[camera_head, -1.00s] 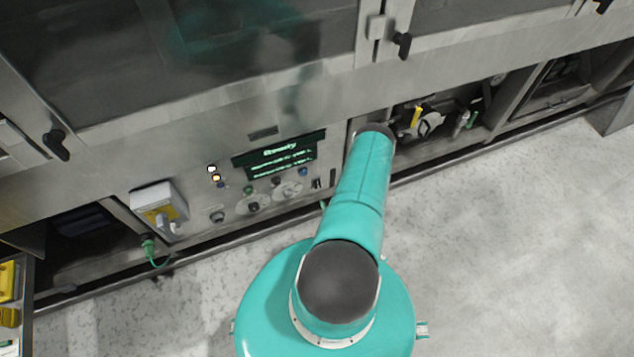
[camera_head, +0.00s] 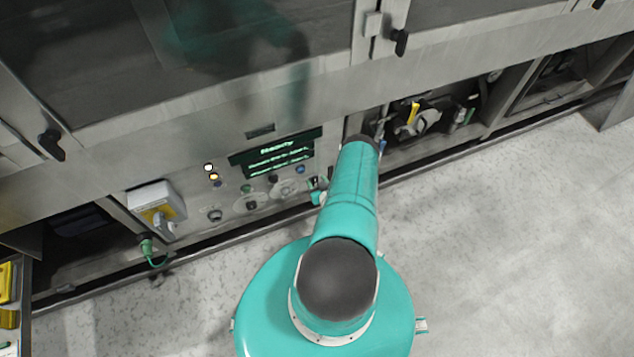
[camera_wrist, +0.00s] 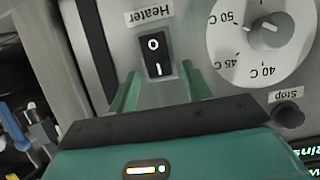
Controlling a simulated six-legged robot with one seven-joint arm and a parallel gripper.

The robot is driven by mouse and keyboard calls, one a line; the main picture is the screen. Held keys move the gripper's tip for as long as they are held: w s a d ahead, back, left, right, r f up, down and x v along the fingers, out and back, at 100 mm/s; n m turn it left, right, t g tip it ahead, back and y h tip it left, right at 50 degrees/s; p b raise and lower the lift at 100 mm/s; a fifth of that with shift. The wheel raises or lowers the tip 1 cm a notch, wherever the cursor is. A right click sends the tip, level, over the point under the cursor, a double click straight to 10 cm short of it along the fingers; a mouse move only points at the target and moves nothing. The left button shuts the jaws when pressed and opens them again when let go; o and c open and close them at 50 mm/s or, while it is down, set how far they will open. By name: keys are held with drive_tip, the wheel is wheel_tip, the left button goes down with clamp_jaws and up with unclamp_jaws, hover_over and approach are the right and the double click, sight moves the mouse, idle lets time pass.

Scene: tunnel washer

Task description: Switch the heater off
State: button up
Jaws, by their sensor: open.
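The heater switch (camera_wrist: 155,55) is a black rocker marked O and I on the grey panel. In the wrist view, its O end is at the top and its I end at the bottom. I cannot tell which end is pressed in. The "Heater" label (camera_wrist: 149,14) above it appears upside down. My gripper (camera_wrist: 160,86) is open, its green fingers pointing at the panel below and either side of the switch, with nothing between them. In the head view, a teal part of my gripper (camera_head: 318,197) shows beside the panel; my arm hides the rest.
A temperature dial (camera_wrist: 263,30) and a black Stop button (camera_wrist: 288,115) are right of the switch in the wrist view. In the head view, a lit display (camera_head: 277,155) is above the controls. An open bay (camera_head: 430,118) with pipes and a yellow lever lies to the right.

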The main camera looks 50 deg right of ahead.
drive_tip(key=c, duration=1)
drive_tip(key=shift+s+a+f+t+h, duration=0.2)
drive_tip(key=shift+f+t+h, duration=0.1)
drive_tip(key=shift+t, duration=0.2)
drive_tip(key=shift+t+h, duration=0.3)
drive_tip(key=shift+t, duration=0.3)
drive_tip(key=shift+d, duration=0.1)
drive_tip(key=o, duration=1)
drive_tip(key=shift+s, duration=0.15)
